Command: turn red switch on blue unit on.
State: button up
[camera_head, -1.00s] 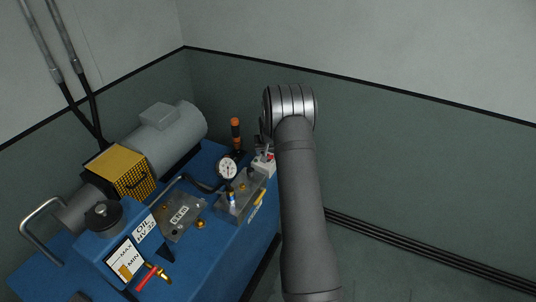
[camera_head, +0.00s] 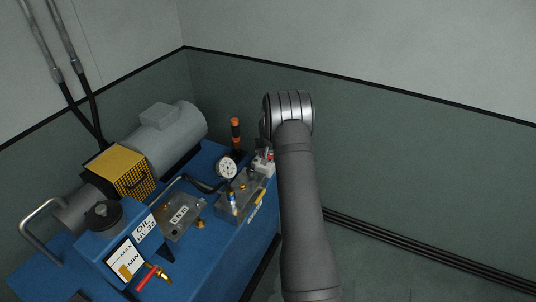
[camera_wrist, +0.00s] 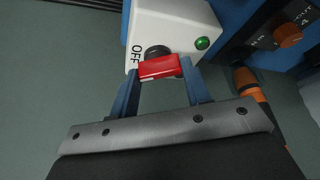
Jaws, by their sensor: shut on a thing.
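The red switch (camera_wrist: 160,67) is a red lever on a dark round knob, mounted on a white box with the label OFF at its left. A green lamp (camera_wrist: 202,43) sits on the same box, right of the knob. My gripper (camera_wrist: 159,73) has its two blue-grey fingers at either end of the red lever and is shut on it. In the head view, the white switch box (camera_head: 263,166) stands at the right edge of the blue unit (camera_head: 222,242). A bit of red shows there, and my arm hides much of the gripper.
An orange-and-black handle (camera_head: 236,134) stands close behind the box; its orange grip (camera_wrist: 250,86) also shows at the right in the wrist view. A pressure gauge (camera_head: 227,168) and a metal valve block (camera_head: 240,200) are left of the box. Open floor lies right of the unit.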

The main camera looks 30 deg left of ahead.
jog(key=shift+n, duration=0.3)
jog(key=shift+w+d+n+g+y, duration=0.1)
jog(key=shift+n+g+y, duration=0.3)
jog(key=shift+n, duration=0.9)
jog(key=shift+d+n+g+y, duration=0.1)
jog(key=shift+n+g+y, duration=0.3)
jog(key=shift+n, duration=0.9)
jog(key=o, duration=1)
jog(key=v, duration=1.7)
jog(key=shift+w+r, duration=0.1)
jog(key=shift+r, duration=0.15)
